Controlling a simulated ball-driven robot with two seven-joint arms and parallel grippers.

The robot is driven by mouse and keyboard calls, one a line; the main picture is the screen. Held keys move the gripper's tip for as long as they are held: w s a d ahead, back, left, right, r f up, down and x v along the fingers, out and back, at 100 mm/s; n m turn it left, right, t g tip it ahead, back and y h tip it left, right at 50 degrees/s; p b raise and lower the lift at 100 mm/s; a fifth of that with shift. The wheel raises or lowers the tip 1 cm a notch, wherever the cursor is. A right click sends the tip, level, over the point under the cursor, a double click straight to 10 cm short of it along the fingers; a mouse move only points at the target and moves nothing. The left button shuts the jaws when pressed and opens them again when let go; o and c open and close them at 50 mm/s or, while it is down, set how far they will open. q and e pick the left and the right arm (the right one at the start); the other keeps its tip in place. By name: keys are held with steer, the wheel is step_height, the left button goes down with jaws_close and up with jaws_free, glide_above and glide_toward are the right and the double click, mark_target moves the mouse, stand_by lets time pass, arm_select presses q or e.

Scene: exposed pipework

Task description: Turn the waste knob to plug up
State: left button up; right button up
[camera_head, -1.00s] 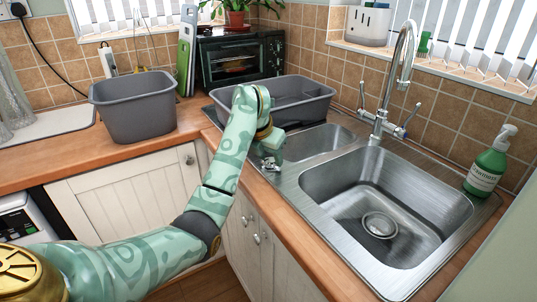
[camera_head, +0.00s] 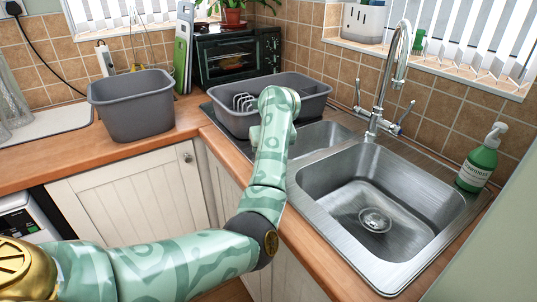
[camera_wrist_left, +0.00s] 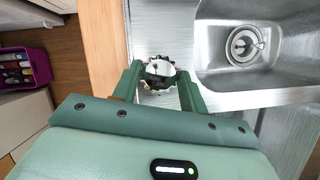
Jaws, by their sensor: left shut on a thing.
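The waste knob (camera_wrist_left: 160,69) is a small round metal knob with a pale face and a ridged rim. It stands on the sink's steel deck between the wood edge and the basin in the left wrist view. My left gripper (camera_wrist_left: 159,74) has its two green fingers on either side of the knob and is shut on it. In the head view my left forearm hides the knob and the fingers. My right gripper is not in view.
The steel sink (camera_head: 335,235) has a tall tap (camera_head: 383,90) at its back. A green soap bottle (camera_head: 478,163) stands at right. A grey dish rack (camera_head: 310,97) and a grey tub (camera_head: 132,108) stand on the counter. The large basin is empty.

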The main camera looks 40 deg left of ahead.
arm_select(q)
steer(key=n+b, duration=0.1)
steer(key=n, duration=0.1)
steer(key=n+g, duration=0.1)
steer(key=n, duration=0.1)
steer(key=shift+w+d+f+y+b, duration=0.1)
steer(key=shift+w+f+y+b, duration=0.05)
steer(key=shift+y+b, duration=0.2)
steer(key=shift+n+g+b, duration=0.65)
steer(key=shift+n+g, duration=0.15)
steer(key=shift+n, duration=0.8)
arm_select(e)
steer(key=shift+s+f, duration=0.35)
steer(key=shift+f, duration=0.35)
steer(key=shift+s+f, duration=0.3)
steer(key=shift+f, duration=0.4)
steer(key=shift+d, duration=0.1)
arm_select(q)
steer(key=shift+r, duration=0.2)
steer(key=o, duration=1)
steer(key=p+v, duration=0.5)
steer(key=v, duration=1.1)
steer(key=shift+d, duration=0.15)
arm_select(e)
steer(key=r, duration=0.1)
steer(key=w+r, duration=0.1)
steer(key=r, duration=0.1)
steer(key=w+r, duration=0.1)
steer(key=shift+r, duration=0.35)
